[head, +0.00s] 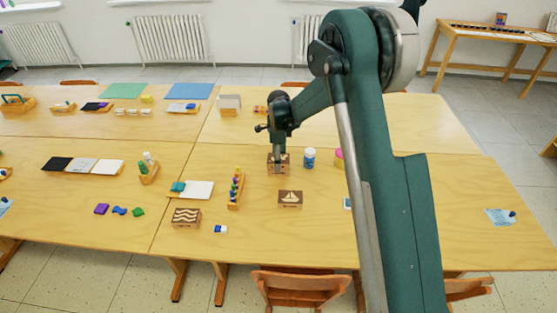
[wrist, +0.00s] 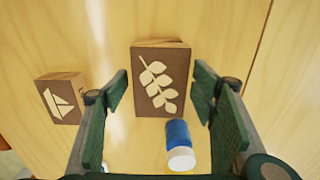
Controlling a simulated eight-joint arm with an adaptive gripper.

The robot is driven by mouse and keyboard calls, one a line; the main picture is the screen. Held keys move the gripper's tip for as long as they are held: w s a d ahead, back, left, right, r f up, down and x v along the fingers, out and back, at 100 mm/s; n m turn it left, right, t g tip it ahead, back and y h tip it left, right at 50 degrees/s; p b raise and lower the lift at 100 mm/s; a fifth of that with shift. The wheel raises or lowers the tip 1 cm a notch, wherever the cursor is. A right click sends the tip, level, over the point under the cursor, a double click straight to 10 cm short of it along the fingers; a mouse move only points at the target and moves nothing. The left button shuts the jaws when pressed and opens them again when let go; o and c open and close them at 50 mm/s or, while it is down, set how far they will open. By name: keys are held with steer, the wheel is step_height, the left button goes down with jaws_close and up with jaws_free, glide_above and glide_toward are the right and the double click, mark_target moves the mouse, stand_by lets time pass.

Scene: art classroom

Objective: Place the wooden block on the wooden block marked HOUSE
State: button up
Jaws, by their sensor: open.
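A wooden block with a pale leaf-branch picture (wrist: 160,85) lies between and beyond my gripper's spread fingers in the wrist view. In the head view this block (head: 271,168) is partly hidden by my gripper (head: 279,153), which is open and above it. I cannot tell whether the fingers touch it. A wooden block with a sailboat picture (head: 290,200) lies nearer the front, and it is at the left in the wrist view (wrist: 60,98). A wooden block with wavy lines (head: 186,217) lies further left. I cannot make out a house mark on any block.
A blue bottle with a white cap (head: 309,158) stands just right of the leaf block, and it shows near the fingers in the wrist view (wrist: 180,145). A rack of coloured pegs (head: 236,190) stands to the left. Bare table (head: 440,190) lies to the right.

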step_height(320, 180, up, 12)
steer(key=p, duration=0.1)
stand_by(0.5)
steer(key=shift+r, duration=0.2)
stand_by(0.7)
steer(key=s+d+r+n+t, duration=0.3)
steer(key=s+d+r+n, duration=0.6)
steer(key=s+d+r, duration=1)
steer(key=s+d+n+t, duration=0.2)
steer(key=s+d+n, duration=0.2)
steer(key=s, duration=0.9)
steer(key=s+d+n+t, duration=0.2)
steer(key=s+d+n, duration=0.3)
steer(key=s, duration=0.9)
steer(key=shift+s+r, duration=0.2)
steer(key=shift+r, duration=0.1)
